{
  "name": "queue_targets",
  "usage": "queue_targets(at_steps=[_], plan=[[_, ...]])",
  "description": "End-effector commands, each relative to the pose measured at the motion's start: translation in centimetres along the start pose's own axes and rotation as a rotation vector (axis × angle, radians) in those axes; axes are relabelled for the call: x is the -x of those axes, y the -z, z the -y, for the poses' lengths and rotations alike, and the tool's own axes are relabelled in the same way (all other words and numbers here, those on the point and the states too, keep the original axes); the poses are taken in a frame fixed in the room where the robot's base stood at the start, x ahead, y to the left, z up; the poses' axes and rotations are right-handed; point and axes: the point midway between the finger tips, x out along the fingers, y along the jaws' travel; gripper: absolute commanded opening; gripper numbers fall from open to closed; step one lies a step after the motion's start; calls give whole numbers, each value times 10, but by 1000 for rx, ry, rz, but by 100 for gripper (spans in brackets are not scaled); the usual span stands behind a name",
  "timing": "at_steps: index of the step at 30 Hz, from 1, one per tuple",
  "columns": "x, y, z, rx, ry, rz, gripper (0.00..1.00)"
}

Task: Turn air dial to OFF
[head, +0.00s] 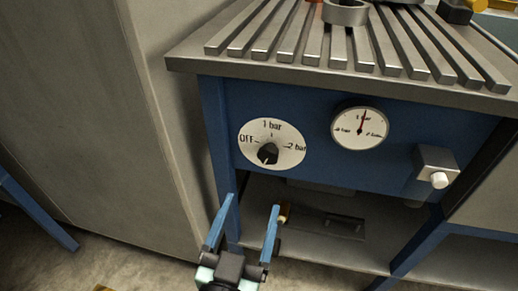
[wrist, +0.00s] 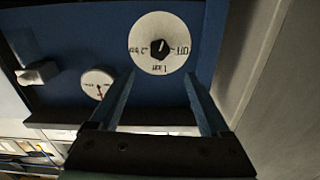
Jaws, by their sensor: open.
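The air dial (head: 272,130) is a round white plate with a black knob (head: 267,153) on the blue front panel. Its marks read OFF at left, 1 bar at top and 2 bar at right. The knob's exact setting is too small to read surely. In the wrist view the dial (wrist: 148,63) appears upside down, with its knob (wrist: 159,48) facing the gap between my fingers. My gripper (head: 254,203) is open and empty, below the dial in the head view and apart from the knob.
A pressure gauge (head: 360,128) with a red needle pointing up near 1 bar sits right of the dial. A metal block with a white button (head: 439,180) protrudes farther right. The slatted bench top (head: 290,75) overhangs above, and a grey cabinet wall (head: 95,120) stands close at left.

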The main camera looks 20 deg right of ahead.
Motion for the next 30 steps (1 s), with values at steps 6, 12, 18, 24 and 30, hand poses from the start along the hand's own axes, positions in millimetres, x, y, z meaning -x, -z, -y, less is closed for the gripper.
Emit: queue_targets(at_steps=[6,12,18,24,30], plan=[[-43,2,-1,-2,-3,-5,80],[-81,1,-1,-1,-2,-4,80],[-107,0,0,-1,-1,-2,80],[-117,1,0,-1,0,-1,80],[-118,1,0,0,0,-1,80]])
